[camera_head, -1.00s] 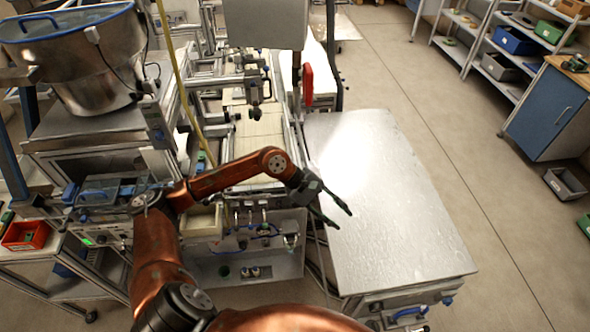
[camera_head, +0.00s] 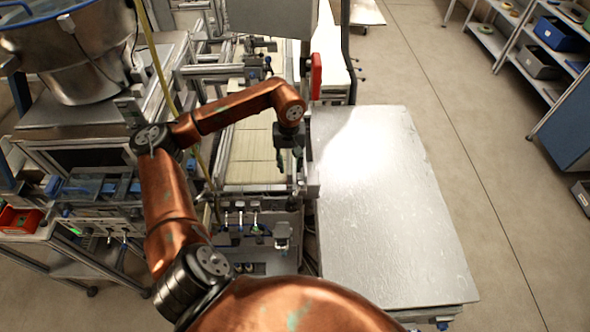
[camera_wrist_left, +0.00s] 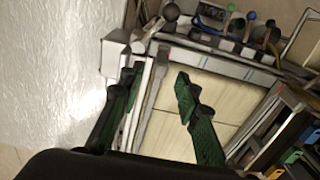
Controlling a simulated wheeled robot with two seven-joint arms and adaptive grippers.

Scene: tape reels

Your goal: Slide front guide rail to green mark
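My left gripper (camera_head: 289,160) points down over the right-hand edge of the conveyor, by the metal table. In the left wrist view, its two dark green fingers (camera_wrist_left: 160,75) are apart. A pale, narrow rail (camera_wrist_left: 150,98) along the edge of the beige conveyor belt (camera_wrist_left: 195,105) shows between them. It is probably the front guide rail; I cannot tell whether a finger touches it. The belt also shows in the head view (camera_head: 248,155). I cannot make out a green mark on the conveyor. My right gripper is not in view.
A bare metal table (camera_head: 385,205) stands right of the conveyor. Knobs and fittings (camera_wrist_left: 240,25) sit at the conveyor's end. A steel bowl (camera_head: 85,65) stands at the left. Clear floor (camera_head: 460,120) lies beyond the table.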

